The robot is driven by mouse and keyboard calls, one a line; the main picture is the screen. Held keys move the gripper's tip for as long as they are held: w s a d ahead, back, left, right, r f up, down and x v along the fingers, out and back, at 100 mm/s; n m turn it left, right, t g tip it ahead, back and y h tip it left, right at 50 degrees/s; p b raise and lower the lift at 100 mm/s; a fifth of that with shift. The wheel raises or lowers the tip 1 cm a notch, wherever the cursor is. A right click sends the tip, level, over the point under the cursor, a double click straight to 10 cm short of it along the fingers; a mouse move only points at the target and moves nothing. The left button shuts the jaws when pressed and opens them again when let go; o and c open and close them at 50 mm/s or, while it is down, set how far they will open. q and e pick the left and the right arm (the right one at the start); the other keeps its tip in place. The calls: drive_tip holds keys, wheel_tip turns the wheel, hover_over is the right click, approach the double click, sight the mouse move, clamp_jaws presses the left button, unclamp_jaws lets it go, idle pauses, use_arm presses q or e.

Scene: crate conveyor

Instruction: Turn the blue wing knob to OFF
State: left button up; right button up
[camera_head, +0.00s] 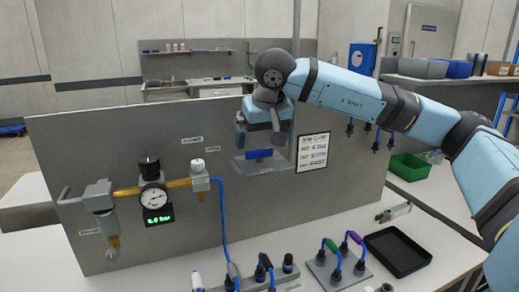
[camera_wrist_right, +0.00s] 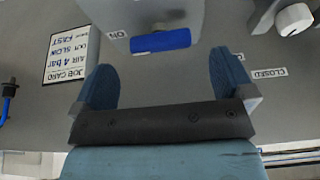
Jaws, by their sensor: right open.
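The blue wing knob (camera_head: 259,154) is on a grey box on the upright panel (camera_head: 110,135) in the head view. In the wrist view the knob (camera_wrist_right: 160,41) is a horizontal blue bar, with an upside-down ON label (camera_wrist_right: 116,34) beside its left end. My right gripper (camera_head: 263,137) is open in front of the panel, just above the knob in the head view. In the wrist view its blue fingers (camera_wrist_right: 165,68) are spread wider than the knob and hold nothing; they appear apart from it. An OFF label is not readable. My left gripper is not in view.
A job card (camera_head: 312,152) hangs right of the knob. A pressure gauge (camera_head: 153,198) and white valve knob (camera_head: 199,172) are on the left. A blue hose (camera_head: 222,215) runs down the panel. A black tray (camera_head: 397,250) and green bin (camera_head: 409,167) stand right.

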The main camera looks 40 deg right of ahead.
sight(259, 150)
drive_tip(key=shift+x, duration=1.85)
drive_tip(key=c, duration=0.9)
